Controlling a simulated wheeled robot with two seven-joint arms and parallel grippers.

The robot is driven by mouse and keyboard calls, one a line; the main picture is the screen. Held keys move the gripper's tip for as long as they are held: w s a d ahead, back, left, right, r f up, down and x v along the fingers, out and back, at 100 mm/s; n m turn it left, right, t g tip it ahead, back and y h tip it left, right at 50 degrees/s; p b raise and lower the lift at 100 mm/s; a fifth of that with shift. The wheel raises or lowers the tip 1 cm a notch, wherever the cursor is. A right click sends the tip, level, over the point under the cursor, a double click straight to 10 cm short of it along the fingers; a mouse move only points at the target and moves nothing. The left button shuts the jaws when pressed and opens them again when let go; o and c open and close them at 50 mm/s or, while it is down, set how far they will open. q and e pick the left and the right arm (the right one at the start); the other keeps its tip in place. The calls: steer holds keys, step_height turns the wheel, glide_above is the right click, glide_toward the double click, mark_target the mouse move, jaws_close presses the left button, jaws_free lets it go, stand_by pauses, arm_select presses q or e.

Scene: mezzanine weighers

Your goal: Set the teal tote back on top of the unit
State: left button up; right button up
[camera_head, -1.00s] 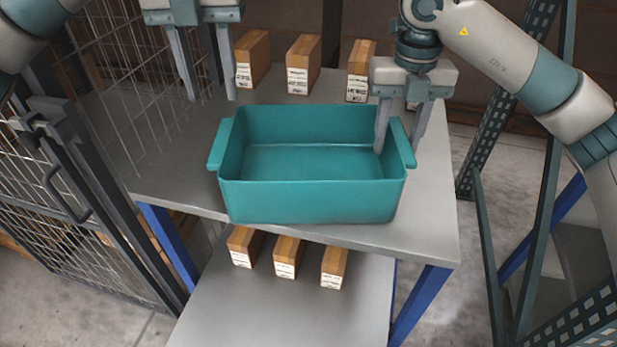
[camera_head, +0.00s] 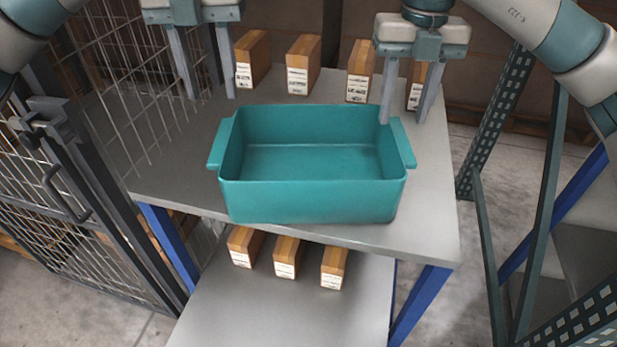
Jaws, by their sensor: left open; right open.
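The teal tote (camera_head: 312,202) stands upright and empty on the grey top (camera_head: 431,225) of the unit, close to its front edge. A handle lip sticks out at each end of the tote. My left gripper (camera_head: 213,98) is open and empty, above and behind the tote's left end, apart from it. My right gripper (camera_head: 403,121) is open above the tote's right end, near the right handle lip. Its fingers appear clear of the lip, with nothing between them.
Several wooden blocks with white labels (camera_head: 303,65) stand along the back of the top. More blocks (camera_head: 287,257) stand on the lower shelf (camera_head: 280,312). A mesh cage gate (camera_head: 75,190) is at left. Perforated uprights (camera_head: 492,120) and a blue-edged stair stand at right.

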step_height(320, 180, up, 5)
steer(key=shift+r, duration=0.2)
steer(key=shift+s+f, duration=0.1)
stand_by(0.6)
